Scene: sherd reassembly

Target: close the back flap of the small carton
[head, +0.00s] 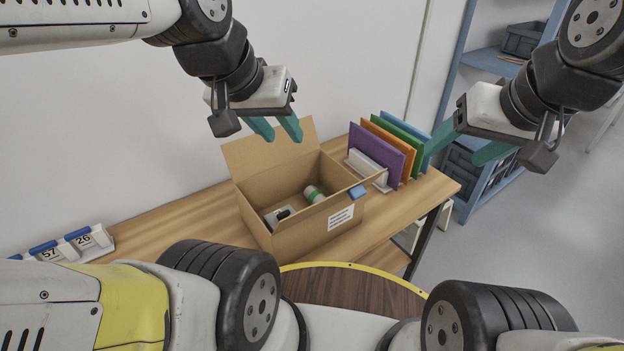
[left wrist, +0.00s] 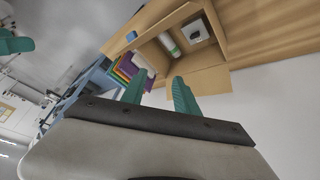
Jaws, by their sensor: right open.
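The small carton (head: 315,228) stands open on the wooden table, with a white label on its near side. Its back flap (head: 245,158) stands up, leaning away from the opening. Inside lie a green-and-white cylinder (head: 313,194) and a pale item with a black part (head: 280,214). My left gripper (head: 276,129) is open and empty, its fingertips close to the flap's upper edge; contact cannot be told. In the left wrist view the flap (left wrist: 212,80) shows beside and beyond the fingers (left wrist: 158,92). My right gripper (head: 466,145) is open and empty, right of the carton, above the folders' right side.
Purple, orange, green and blue folders (head: 376,155) stand in a rack right of the carton. Numbered blocks (head: 78,239) stand at the table's left. The wall is close behind; bare table (head: 185,220) lies left.

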